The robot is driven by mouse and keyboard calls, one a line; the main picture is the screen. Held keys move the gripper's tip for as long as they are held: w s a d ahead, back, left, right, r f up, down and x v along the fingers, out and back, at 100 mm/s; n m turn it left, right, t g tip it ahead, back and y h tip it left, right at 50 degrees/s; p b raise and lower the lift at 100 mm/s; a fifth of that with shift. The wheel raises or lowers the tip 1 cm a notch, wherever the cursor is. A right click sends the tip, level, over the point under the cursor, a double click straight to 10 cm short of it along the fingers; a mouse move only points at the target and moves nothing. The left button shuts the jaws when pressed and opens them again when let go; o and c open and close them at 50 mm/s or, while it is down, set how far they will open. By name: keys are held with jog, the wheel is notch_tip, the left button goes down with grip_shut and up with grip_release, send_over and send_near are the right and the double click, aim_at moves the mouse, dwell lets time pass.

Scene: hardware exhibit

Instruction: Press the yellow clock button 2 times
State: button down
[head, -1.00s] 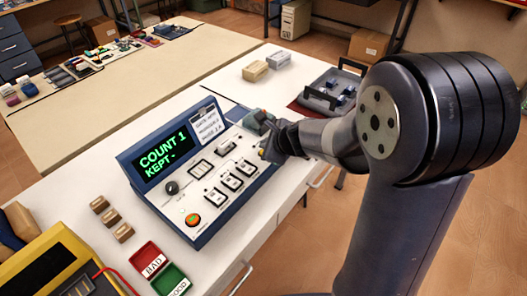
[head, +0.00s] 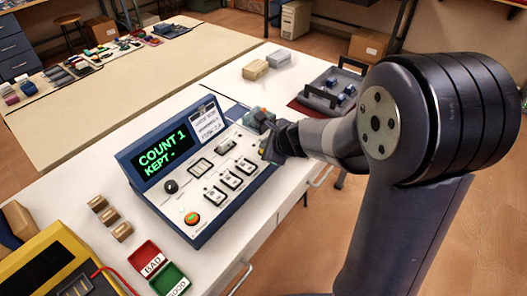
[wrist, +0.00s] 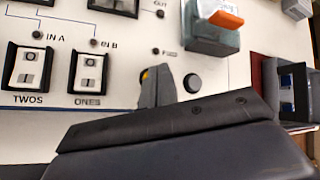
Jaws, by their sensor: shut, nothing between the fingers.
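The white-topped console (head: 195,175) stands on the bench with a tilted green display (head: 163,150) reading "COUNT 1" and "KEPT -". The yellow clock button (wrist: 144,75) shows in the wrist view only as a small yellow sliver beside my fingertip; the rest is hidden behind the finger. My gripper (wrist: 158,86) is shut and empty, its tip at the button on the panel. I cannot tell whether it touches or presses it. In the head view my gripper (head: 267,153) is at the console's right end and covers the button.
A grey-green block with an orange lever (wrist: 222,20) stands close by on the panel. A black round knob (wrist: 193,83) is just right of my fingertip. Rocker switches marked TWOS (wrist: 28,72) and ONES (wrist: 88,75) lie left. A red-orange button (head: 192,218) sits at the console's front.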

jog(key=shift+f+b, duration=0.5)
jog(key=shift+f, duration=0.1)
dwell(0.7)
jog(key=shift+r, duration=0.1)
jog(key=shift+r+p, duration=0.85)
notch_tip(320, 180, up, 5)
jog(key=p, duration=0.4)
jog(key=shift+p, duration=0.4)
dwell(0.6)
